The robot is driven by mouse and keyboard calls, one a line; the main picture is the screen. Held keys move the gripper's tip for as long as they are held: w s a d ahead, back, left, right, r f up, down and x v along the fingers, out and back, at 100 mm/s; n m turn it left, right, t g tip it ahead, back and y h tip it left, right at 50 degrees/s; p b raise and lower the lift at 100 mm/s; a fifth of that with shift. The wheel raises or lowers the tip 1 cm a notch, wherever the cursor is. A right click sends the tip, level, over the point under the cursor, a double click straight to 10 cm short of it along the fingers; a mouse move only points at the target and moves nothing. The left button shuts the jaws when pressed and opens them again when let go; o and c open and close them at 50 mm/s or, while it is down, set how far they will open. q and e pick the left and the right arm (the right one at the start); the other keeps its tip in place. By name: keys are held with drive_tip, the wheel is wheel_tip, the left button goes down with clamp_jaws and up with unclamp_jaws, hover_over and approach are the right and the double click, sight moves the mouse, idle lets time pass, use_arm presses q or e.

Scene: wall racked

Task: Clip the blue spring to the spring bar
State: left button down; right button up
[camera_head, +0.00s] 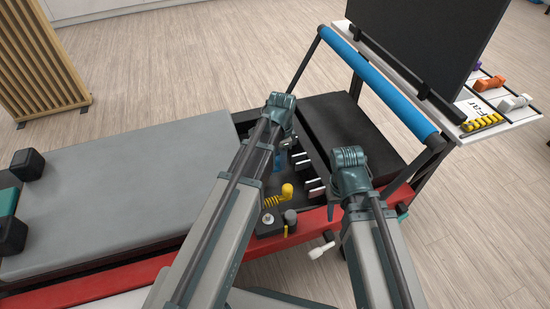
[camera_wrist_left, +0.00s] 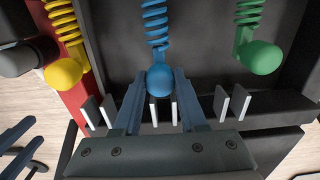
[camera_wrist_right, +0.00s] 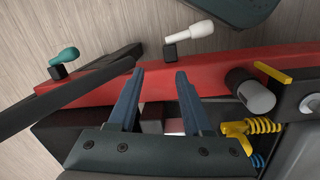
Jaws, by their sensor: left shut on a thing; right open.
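The blue spring (camera_wrist_left: 155,30) is stretched out in the left wrist view, with a round blue knob at its near end. My left gripper (camera_wrist_left: 157,76) is shut on that knob. The spring bar (camera_wrist_left: 273,106) carries pairs of upright dark plates with pale faces. One pair stands between my left fingers, just on the near side of the knob; I cannot tell the height gap. The spring bar's tabs (camera_head: 316,184) also show in the head view, where my left arm hides most of the blue spring. My right gripper (camera_wrist_right: 160,76) is open and empty above the red rail.
A yellow spring (camera_wrist_left: 64,30) and a green spring (camera_wrist_left: 248,18) lie on either side of the blue one. The red rail (camera_wrist_right: 220,72) carries a white-handled lever (camera_wrist_right: 190,35). A blue padded bar (camera_head: 385,85) and a black panel (camera_head: 430,40) stand beyond.

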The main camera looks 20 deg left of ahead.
use_arm(q)
drive_tip(key=shift+w+d, duration=0.7)
drive_tip(key=shift+d, duration=0.25)
drive_tip(key=shift+w+d, duration=0.65)
drive_tip(key=shift+d, duration=0.3)
drive_tip(key=shift+c, duration=1.9)
unclamp_jaws()
wheel_tip(320, 180, up, 14)
drive_tip(key=p, duration=1.3)
drive_tip(key=shift+p, duration=0.4)
wheel_tip(320, 180, up, 7)
drive_tip(key=p, duration=0.7)
drive_tip(key=shift+f, duration=0.15)
